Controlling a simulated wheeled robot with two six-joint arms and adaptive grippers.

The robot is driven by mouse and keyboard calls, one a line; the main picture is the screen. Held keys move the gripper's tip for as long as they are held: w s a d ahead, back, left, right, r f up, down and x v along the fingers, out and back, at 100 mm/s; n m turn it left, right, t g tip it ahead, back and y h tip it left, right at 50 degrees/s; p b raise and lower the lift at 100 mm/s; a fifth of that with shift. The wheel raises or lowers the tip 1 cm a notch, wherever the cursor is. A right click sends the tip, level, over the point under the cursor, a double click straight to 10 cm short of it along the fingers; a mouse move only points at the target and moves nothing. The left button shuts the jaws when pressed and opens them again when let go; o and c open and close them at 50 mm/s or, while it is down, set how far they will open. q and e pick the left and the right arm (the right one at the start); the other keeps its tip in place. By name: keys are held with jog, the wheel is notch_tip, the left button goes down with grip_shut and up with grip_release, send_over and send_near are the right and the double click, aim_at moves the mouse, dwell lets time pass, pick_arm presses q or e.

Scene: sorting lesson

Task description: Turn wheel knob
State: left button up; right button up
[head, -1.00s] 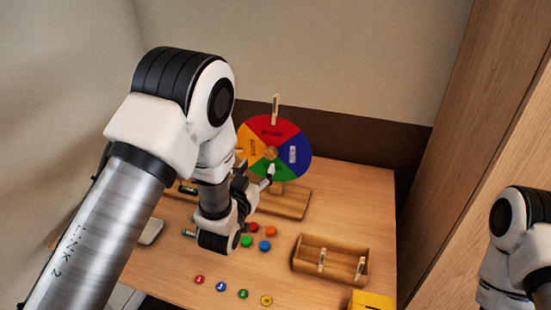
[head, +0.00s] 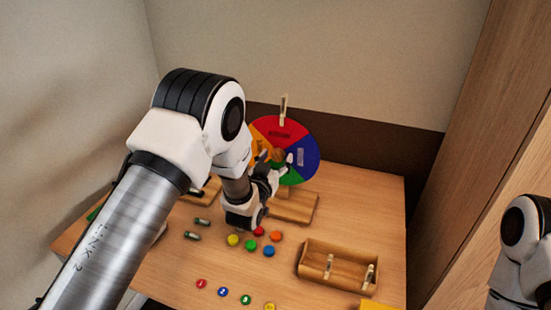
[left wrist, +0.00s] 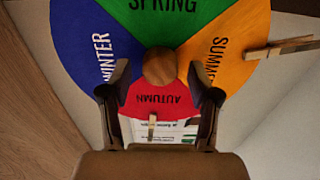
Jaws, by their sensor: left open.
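The season wheel (head: 305,170) stands upright on a wooden base (head: 297,208), with red at the top, blue right, green bottom and yellow left. It fills the left wrist view upside down, with its green part (left wrist: 200,12) on top. The round wooden knob (left wrist: 159,67) at its centre also shows in the head view (head: 278,154). My left gripper (head: 274,165) is open in front of the wheel. In the left wrist view its fingertips (left wrist: 159,76) lie left and right of the knob, apart from it. The right gripper is out of view; only part of that arm shows.
A clothespin (head: 284,108) stands at the wheel's top; another (left wrist: 283,47) is on the yellow part. Several coloured discs (head: 251,245) and numbered tokens (head: 223,292) lie on the table. An open wooden box (head: 338,277) holds pins. A wood panel (head: 470,130) rises at right.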

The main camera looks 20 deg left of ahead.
pick_arm(q)
jog(key=c, duration=1.1)
jog(key=shift+c, duration=0.2)
jog(key=shift+m, duration=0.3)
jog(key=m+b, duration=0.3)
jog(key=m, duration=0.1)
jog(key=shift+d, duration=0.1)
jog(key=m+b, duration=0.2)
jog(key=m, duration=0.2)
jog(key=shift+m, duration=0.4)
jog(key=m+b, duration=0.2)
jog(key=m, duration=0.2)
jog(key=shift+d+f+m, duration=0.1)
jog(key=shift+m, duration=0.2)
jog(key=shift+m+b, duration=1)
jog(key=shift+m, duration=1)
